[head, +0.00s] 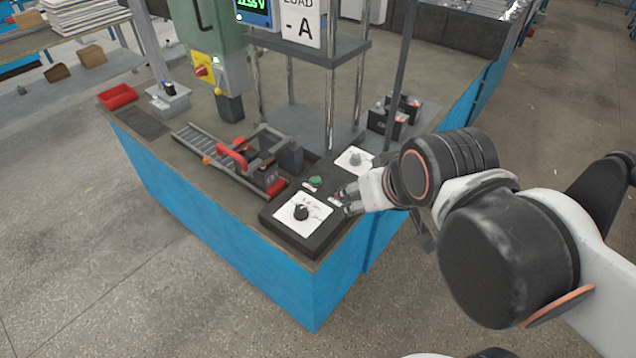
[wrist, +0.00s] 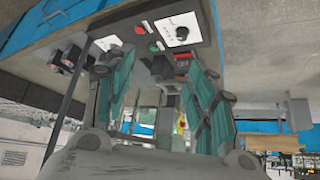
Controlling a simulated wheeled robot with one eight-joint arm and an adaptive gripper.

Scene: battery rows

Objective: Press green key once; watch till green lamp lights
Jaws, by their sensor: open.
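The green key (head: 315,181) is a round button on a dark control box (head: 292,243) at the bench's front corner. It also shows in the wrist view (wrist: 154,47), beside a red round part (wrist: 139,28) that my gripper hides in the head view. My gripper (head: 346,198) is open and empty, close to the box, just right of the green key in the head view. In the wrist view its two fingers (wrist: 150,57) spread on either side of the green key; I cannot tell whether they touch anything. I cannot make out a lit green lamp.
A white plate with a black knob (head: 301,212) lies in front of the key, and another knob plate (head: 355,159) behind it. A red-handled fixture (head: 232,158) stands to the left. Dark batteries (head: 386,121) and a thin upright post (head: 399,70) stand near my arm.

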